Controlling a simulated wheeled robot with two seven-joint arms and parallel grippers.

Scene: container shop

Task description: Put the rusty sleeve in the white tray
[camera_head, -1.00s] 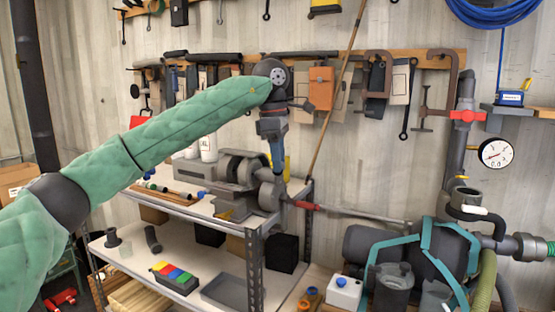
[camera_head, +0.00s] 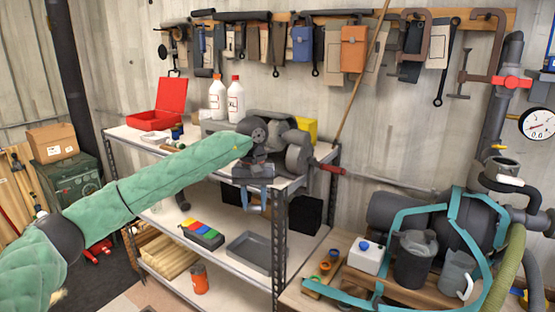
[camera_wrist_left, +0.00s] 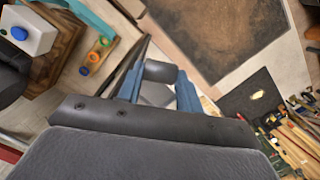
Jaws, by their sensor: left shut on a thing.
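My left gripper (camera_head: 256,196) points down in front of the shelf rack's right part, below the upper shelf's edge. In the left wrist view, its blue fingers (camera_wrist_left: 160,88) are shut on a short dark cylinder, likely the sleeve (camera_wrist_left: 161,71); no rust colour can be made out. A small pale tray (camera_head: 157,138), likely the white tray, lies on the upper shelf beside the red box, far left of the gripper. My right gripper is not in view.
An open red box (camera_head: 160,118), two white bottles (camera_head: 235,100) and a grey machine (camera_head: 300,150) stand on the upper shelf. The middle shelf holds a grey tray (camera_head: 250,252) and a coloured block set (camera_head: 201,234). A bench with a pump (camera_head: 400,210) stands right.

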